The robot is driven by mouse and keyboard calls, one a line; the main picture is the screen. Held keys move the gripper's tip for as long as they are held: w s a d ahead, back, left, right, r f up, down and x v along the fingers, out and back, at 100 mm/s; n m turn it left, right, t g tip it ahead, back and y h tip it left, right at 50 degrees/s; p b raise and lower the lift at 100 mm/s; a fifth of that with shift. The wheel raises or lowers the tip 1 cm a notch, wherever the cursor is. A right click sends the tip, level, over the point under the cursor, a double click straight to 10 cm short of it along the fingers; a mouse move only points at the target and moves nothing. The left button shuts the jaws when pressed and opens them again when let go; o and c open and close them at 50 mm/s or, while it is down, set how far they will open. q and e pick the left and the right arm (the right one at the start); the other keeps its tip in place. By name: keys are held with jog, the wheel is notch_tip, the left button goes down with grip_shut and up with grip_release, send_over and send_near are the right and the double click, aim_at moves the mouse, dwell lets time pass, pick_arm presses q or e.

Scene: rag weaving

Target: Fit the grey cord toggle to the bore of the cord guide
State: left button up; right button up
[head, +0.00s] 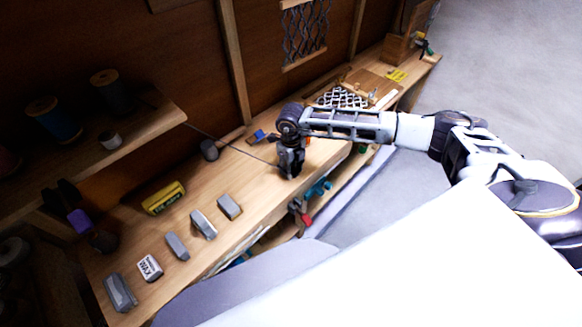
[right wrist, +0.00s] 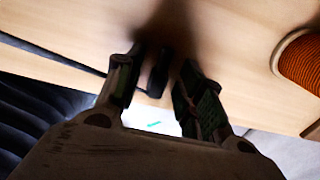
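My right gripper (head: 290,168) points down close over the workbench, near its front edge. In the right wrist view its two fingers (right wrist: 161,72) stand apart. A small dark piece (right wrist: 159,74) is between them, with narrow gaps seeming to show on both sides. It looks like the grey cord toggle, but I cannot tell for sure. A thin dark cord (right wrist: 50,54) runs from the left to it. In the head view the cord (head: 232,146) slants down from the shelf to the gripper. I cannot make out the cord guide or its bore. My left gripper is not in view.
Several grey blocks (head: 177,246) and a yellow block (head: 164,198) lie on the workbench (head: 150,225). A dark grey rounded piece (head: 209,149) stands behind the cord. A shelf (head: 150,122) at the left holds spools. An orange spool (right wrist: 302,62) is right of the fingers.

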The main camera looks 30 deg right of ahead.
jog(key=shift+r, duration=0.1)
notch_tip(320, 180, up, 14)
jog(key=b, duration=0.2)
dwell(0.5)
jog(key=shift+f, duration=0.2)
dwell(0.6)
